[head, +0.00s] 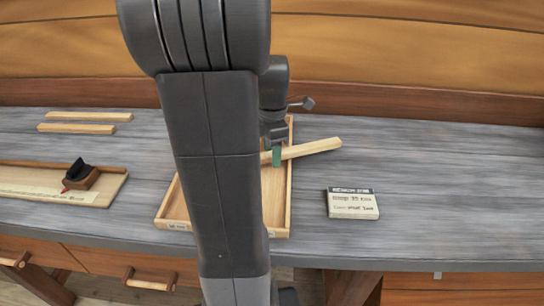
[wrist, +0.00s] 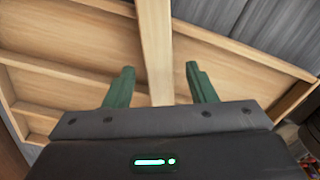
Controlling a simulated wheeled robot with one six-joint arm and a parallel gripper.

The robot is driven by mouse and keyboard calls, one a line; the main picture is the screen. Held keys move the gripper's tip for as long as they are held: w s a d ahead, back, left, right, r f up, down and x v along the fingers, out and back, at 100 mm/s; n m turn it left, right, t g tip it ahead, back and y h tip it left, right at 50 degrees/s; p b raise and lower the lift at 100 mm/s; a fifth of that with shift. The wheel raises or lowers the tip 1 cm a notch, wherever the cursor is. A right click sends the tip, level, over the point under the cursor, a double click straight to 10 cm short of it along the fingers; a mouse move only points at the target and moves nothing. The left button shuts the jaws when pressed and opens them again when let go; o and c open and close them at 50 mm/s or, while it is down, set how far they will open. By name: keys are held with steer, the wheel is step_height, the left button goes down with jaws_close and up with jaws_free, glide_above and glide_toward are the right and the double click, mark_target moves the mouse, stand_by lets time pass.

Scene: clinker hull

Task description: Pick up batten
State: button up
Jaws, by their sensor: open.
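A pale wooden batten (head: 318,148) lies at a slant over the shallow wooden tray (head: 283,205), its right end past the tray's right rim. My arm hides its left part in the head view. My gripper (head: 271,157) is at the batten, over the tray. In the wrist view the batten (wrist: 156,40) runs between the two green fingers of my gripper (wrist: 160,84), with a gap on each side. The fingers are open and hold nothing. Two more battens, a front one (head: 76,128) and a back one (head: 90,116), lie on the bench at the far left.
A small card block (head: 353,204) with writing stands right of the tray. At the left lies a wooden board (head: 110,188) with a dark-handled tool (head: 80,176) on it. The grey bench (head: 450,180) is clear on the right. A planked wooden hull rises behind.

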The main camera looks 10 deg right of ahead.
steer(key=shift+c, duration=0.2)
jaws_close()
steer(key=shift+r, duration=0.1)
